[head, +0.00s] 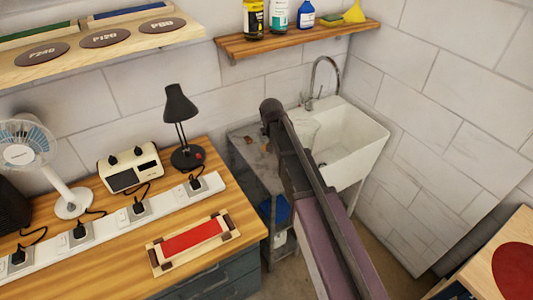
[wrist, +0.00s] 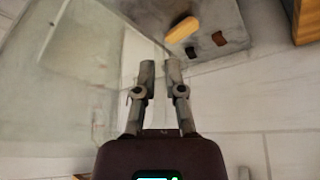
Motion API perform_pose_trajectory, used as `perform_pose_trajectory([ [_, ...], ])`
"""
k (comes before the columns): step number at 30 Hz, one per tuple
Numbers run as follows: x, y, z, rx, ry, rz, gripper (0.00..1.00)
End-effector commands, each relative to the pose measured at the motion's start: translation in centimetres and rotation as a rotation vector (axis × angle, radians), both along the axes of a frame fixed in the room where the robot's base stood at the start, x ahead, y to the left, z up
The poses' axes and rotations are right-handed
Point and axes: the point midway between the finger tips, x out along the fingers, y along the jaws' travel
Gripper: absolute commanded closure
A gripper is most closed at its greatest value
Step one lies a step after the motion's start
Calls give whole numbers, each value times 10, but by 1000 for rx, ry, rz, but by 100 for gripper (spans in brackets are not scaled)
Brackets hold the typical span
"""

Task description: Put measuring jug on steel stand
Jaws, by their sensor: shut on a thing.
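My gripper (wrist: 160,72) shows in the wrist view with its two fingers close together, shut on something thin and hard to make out. A pale, see-through shape, which looks like the measuring jug (wrist: 96,100), lies along the left of the fingers; its outline is faint against the white behind. In the head view my arm hides the gripper, and a faint clear shape shows just right of the arm's far end. The steel stand (head: 250,138) is a grey metal table left of the sink, partly behind my arm. Its top (wrist: 215,12) also shows at the wrist view's upper right.
A yellow-orange block (wrist: 182,29) and two small dark pieces lie on the stand top. The white sink (head: 350,140) with its tap stands right of the stand. A wooden bench with a black lamp (head: 183,125) is at left. A shelf (head: 290,40) with bottles hangs above.

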Motion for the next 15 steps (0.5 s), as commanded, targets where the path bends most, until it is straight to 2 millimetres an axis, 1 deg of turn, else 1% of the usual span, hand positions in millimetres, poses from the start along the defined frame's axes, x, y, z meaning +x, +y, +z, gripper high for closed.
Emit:
perform_pose_trajectory([
  [5,-15,-5,-16,2,7,60,100],
  [8,-29,-8,-29,2,13,124,100],
  [15,-71,-16,-65,5,21,337,100],
])
